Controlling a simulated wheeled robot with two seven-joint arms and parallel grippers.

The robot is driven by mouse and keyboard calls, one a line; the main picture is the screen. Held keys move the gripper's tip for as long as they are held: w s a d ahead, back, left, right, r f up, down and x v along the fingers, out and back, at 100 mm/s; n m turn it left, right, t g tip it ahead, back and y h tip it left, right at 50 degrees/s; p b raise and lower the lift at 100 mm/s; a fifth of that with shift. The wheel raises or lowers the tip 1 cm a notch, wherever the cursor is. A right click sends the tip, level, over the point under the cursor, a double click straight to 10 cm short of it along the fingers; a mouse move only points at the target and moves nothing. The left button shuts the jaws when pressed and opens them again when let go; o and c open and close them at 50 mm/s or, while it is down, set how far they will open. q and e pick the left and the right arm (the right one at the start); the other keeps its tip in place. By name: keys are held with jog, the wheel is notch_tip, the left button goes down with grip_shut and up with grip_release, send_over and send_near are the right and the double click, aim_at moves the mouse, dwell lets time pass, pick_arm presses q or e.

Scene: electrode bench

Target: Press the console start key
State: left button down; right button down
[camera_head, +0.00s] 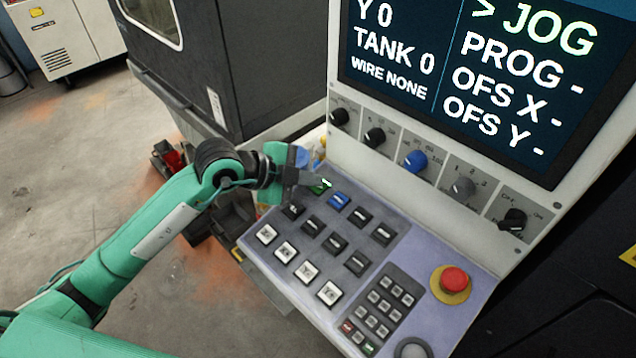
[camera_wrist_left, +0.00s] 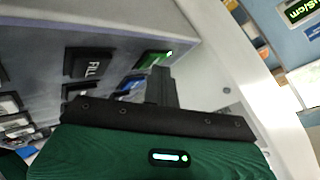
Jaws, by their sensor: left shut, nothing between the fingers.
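The console panel (camera_head: 405,245) slopes below a screen. A green key (camera_head: 321,186) with a lit mark sits at the panel's upper left, beside a blue key (camera_head: 338,201); its label is not readable, so I cannot confirm it is the start key. My left gripper (camera_head: 304,180) is shut and empty, its fingertips close to the green key. In the left wrist view the shut fingers (camera_wrist_left: 161,86) reach toward the green key (camera_wrist_left: 153,58), and a black key marked FILL (camera_wrist_left: 90,64) lies to the left. I cannot tell whether the tips touch the green key. My right gripper is not in view.
The screen (camera_head: 480,75) shows JOG, TANK 0 and WIRE NONE. A row of knobs, one blue (camera_head: 415,161), runs under it. A red emergency button (camera_head: 453,281) and a keypad (camera_head: 380,308) are at the lower right. A dark machine cabinet (camera_head: 235,65) stands behind.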

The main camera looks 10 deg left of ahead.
pick_arm(q)
jog(key=shift+s+a+r+p, duration=0.1)
jog(key=shift+r+p, duration=0.6)
jog(key=shift+r, duration=0.05)
jog(key=r+p, duration=0.2)
jog(key=r, duration=0.1)
jog(key=s+r+p, duration=0.1)
jog(key=r+p, duration=0.1)
jog(key=shift+a, duration=0.25)
jog(key=shift+w, duration=0.1)
dwell(0.4)
